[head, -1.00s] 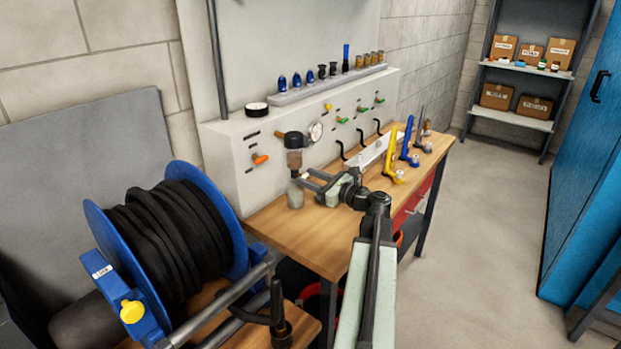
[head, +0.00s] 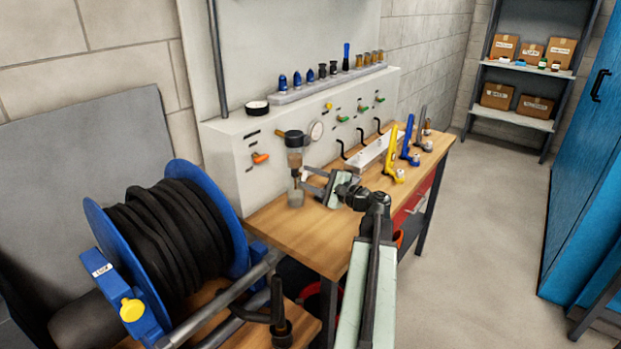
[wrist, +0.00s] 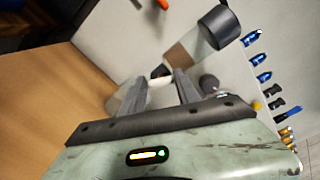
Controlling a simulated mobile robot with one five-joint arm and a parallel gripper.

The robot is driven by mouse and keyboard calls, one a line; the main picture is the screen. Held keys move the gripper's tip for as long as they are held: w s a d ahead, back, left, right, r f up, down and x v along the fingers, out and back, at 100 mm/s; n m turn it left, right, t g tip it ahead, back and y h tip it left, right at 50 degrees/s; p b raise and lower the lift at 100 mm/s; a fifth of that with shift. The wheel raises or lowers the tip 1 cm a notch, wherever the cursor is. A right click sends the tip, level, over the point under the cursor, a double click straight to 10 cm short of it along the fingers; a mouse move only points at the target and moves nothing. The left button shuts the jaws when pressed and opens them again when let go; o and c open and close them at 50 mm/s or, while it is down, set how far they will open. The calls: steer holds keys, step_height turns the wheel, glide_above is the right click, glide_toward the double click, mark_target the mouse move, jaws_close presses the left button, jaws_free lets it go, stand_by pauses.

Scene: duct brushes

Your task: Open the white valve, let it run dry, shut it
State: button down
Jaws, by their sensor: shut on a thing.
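A filter (head: 295,158) with a black cap hangs at the front of the grey panel. Its bowl is clear above and brown below; it also shows in the wrist view (wrist: 186,55). A thin dark stem or stream runs below it towards a small greyish jar (head: 295,198) on the bench. My gripper (head: 304,179) reaches in from the right just under the bowl. In the wrist view its fingers (wrist: 163,77) close in on the bowl's lower end, shut on the white valve, which is mostly hidden between the tips. I cannot make out the valve's turn.
A round gauge (head: 316,131) sits right beside the filter. An orange-handled valve (head: 260,158) is on the panel to the left. Black hooks and yellow, blue and grey tools (head: 393,155) stand to the right. A hose reel (head: 170,240) fills the left front. Bare bench (head: 275,225) lies in front.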

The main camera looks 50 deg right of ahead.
steer(key=n, duration=0.4)
steer(key=shift+f+n, duration=0.2)
steer(key=shift+n, duration=0.1)
stand_by(0.5)
steer(key=c, duration=0.9)
jaws_free()
steer(key=s, duration=0.8)
steer(key=shift+d, duration=0.35)
